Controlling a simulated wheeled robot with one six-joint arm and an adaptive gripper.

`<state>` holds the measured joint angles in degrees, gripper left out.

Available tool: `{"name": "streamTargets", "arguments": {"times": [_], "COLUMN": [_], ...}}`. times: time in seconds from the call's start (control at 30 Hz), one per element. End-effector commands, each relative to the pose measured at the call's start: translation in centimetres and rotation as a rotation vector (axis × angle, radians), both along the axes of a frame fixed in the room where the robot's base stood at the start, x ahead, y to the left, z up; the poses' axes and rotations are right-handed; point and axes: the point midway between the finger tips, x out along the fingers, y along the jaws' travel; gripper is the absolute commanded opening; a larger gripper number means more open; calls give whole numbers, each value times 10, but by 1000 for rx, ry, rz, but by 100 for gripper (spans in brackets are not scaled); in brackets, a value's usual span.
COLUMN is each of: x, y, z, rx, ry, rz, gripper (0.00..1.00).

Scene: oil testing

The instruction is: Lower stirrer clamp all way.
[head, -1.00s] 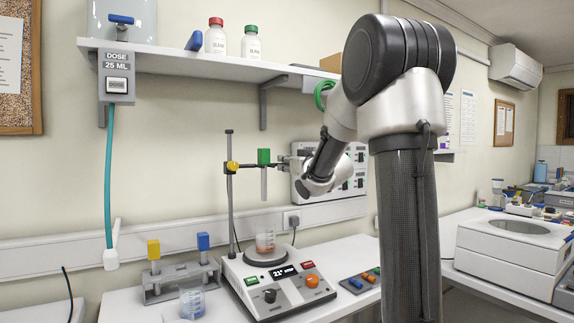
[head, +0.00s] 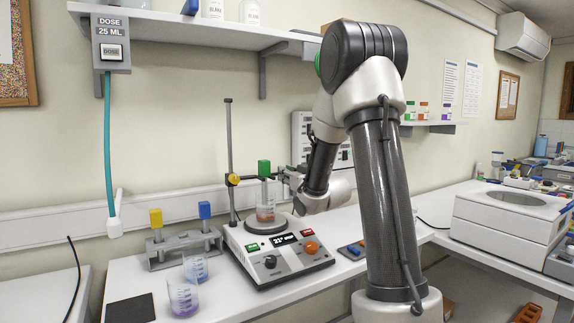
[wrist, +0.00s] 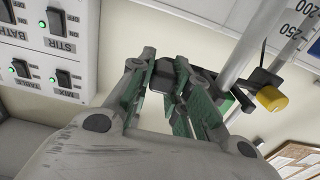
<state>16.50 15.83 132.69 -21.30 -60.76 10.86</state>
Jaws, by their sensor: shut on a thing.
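The stirrer clamp, with its yellow knob (head: 233,180), sits low on the upright rod (head: 230,140) in the head view. The yellow knob (wrist: 272,98) shows to the right there. The tube's lower tip is hard to make out.
A rack with yellow and blue blocks (head: 185,247) stands left of the unit. Two beakers (head: 183,299) and a dark square pad (head: 131,310) are in front of it. A wall panel with switches (head: 301,135) is behind my gripper. A shelf (head: 200,30) hangs above.

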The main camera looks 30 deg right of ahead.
Motion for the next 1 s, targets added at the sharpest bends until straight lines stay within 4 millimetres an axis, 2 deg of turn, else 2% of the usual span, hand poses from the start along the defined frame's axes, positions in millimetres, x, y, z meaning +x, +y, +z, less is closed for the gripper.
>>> {"name": "streamTargets", "arguments": {"times": [0.03, 0.23, 0.27, 0.37, 0.4, 0.73, 0.87, 1.0], "x": [-1, -1, -1, -1, -1, -4, -21, -47], "y": [0, 0, 0, 0, 0, 0, -1, -2], "z": [-5, -7, -7, -7, -6, -4, -4, -4], "rx": [2, 1, 1, 1, 2, 1, 2, 2], "ry": [11, 16, 16, 15, 14, 10, 9, 10], "rz": [-1, -1, -1, -1, -1, -1, -2, -2], "gripper": [0, 0, 21, 39, 41, 41, 41, 41]}}
